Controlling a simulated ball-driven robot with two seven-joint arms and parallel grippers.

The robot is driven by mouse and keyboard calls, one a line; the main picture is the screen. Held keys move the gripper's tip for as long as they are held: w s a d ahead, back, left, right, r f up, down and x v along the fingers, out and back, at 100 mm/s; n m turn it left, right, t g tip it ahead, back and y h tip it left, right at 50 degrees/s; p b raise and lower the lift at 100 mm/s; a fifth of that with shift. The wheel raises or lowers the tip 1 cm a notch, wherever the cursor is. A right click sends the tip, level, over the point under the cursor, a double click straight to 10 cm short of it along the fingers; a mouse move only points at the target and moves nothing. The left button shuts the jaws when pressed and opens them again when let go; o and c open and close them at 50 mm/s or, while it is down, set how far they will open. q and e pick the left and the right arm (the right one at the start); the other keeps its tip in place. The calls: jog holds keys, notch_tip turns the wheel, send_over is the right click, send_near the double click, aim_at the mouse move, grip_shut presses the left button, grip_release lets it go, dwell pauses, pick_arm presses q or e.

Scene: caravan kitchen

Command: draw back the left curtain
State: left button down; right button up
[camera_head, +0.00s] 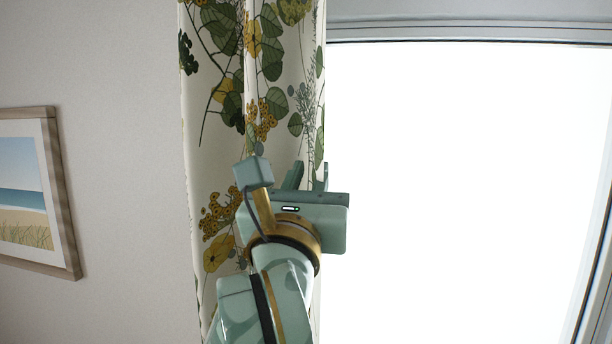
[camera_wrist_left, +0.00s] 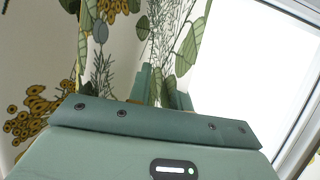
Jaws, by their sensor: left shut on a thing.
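The left curtain (camera_head: 215,110) is cream with green leaves and yellow flowers. It hangs bunched into a narrow strip at the window's left side in the head view. My left gripper (camera_head: 310,176) is at the curtain's right edge, shut on a fold of it. In the left wrist view the curtain (camera_wrist_left: 140,40) rises behind the gripper (camera_wrist_left: 162,90), with fabric between the two fingers. The gripper body hides part of the grasped fold. My right gripper is not in view.
The bright window (camera_head: 460,180) is uncovered to the right of the curtain, under a grey top frame (camera_head: 470,32). A framed beach picture (camera_head: 25,195) hangs on the pale wall (camera_head: 100,60) at left.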

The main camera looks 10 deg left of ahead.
pick_arm(q)
jog(key=shift+d, duration=0.2)
jog(key=c, duration=1.3)
grip_release()
jog(key=shift+w, duration=0.1)
jog(key=b+v, duration=0.1)
jog(key=v, duration=0.6)
jog(key=shift+s+f+b, duration=0.15)
jog(key=shift+s+b, duration=0.1)
jog(key=shift+b, duration=0.1)
